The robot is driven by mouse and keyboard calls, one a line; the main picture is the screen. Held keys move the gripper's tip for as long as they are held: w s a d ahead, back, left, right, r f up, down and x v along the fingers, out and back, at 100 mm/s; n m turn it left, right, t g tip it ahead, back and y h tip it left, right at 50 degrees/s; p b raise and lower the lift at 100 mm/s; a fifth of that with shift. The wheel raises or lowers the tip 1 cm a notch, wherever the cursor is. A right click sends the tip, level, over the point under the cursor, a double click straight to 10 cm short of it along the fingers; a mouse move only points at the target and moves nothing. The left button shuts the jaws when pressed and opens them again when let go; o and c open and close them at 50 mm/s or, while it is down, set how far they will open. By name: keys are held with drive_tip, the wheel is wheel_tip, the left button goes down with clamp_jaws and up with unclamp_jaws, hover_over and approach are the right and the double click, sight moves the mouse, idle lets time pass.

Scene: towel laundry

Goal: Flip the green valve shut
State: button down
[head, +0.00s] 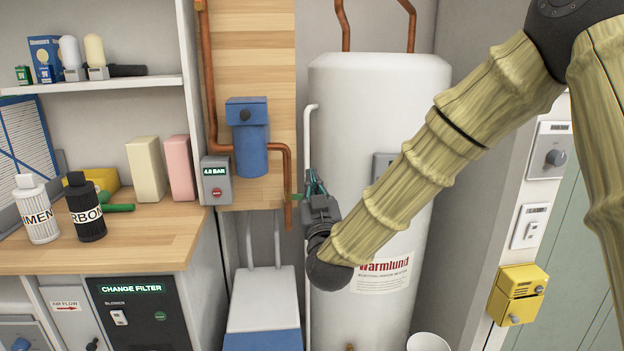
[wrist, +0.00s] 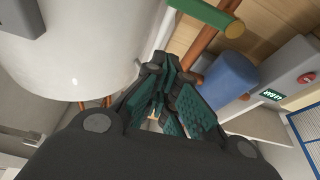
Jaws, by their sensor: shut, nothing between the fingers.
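The green valve handle (wrist: 207,14) is a short bar at the top of the wrist view, in front of a copper pipe. In the head view only a small piece of the green handle (head: 297,197) shows, just left of my gripper; the rest is hidden behind it. My gripper (head: 314,180) is in front of the white tank, its teal-padded fingers pointing up and away. In the wrist view my gripper (wrist: 163,82) is shut and empty, with the handle beyond and above its fingertips. I see a gap in the picture and cannot confirm any contact.
The white tank (head: 340,95) stands right behind my gripper. A copper pipe (head: 288,170), a blue filter housing (head: 250,150) and a grey pressure box (head: 216,180) are to the left. A wooden counter (head: 150,235) holds bottles and blocks. A white bucket (head: 428,342) is low at right.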

drive_tip(key=v, duration=0.6)
drive_tip(key=shift+s, duration=0.4)
drive_tip(key=shift+f, duration=0.25)
drive_tip(key=s+d+f+g, duration=0.2)
drive_tip(key=f+g, duration=0.2)
drive_tip(key=f, duration=0.9)
drive_tip(key=s+d+f+g, duration=0.2)
drive_tip(key=f+g, duration=0.1)
drive_tip(key=f, duration=1)
drive_tip(key=s+d+f+m+g, duration=0.1)
drive_tip(key=s+d+f+g, duration=0.3)
drive_tip(key=s+f, duration=0.6)
drive_tip(key=s+d+f+g, duration=0.4)
drive_tip(key=s+f, duration=0.2)
drive_tip(key=f, duration=0.7)
drive_tip(key=s+d+f+m+g+h, duration=0.1)
drive_tip(key=s+d+f+g, duration=0.15)
drive_tip(key=s, duration=0.45)
drive_tip(key=s+d+f+g, duration=0.2)
drive_tip(key=s+f, duration=0.2)
drive_tip(key=s, duration=0.3)
drive_tip(key=s+d+f+m+g+h, duration=0.1)
drive_tip(key=s+d+f+g, duration=0.2)
drive_tip(key=s, duration=0.5)
wheel_tip(320, 180, up, 16)
drive_tip(key=p, duration=1.7)
drive_tip(key=shift+s+r+t, duration=0.15)
drive_tip(key=shift+t, duration=0.3)
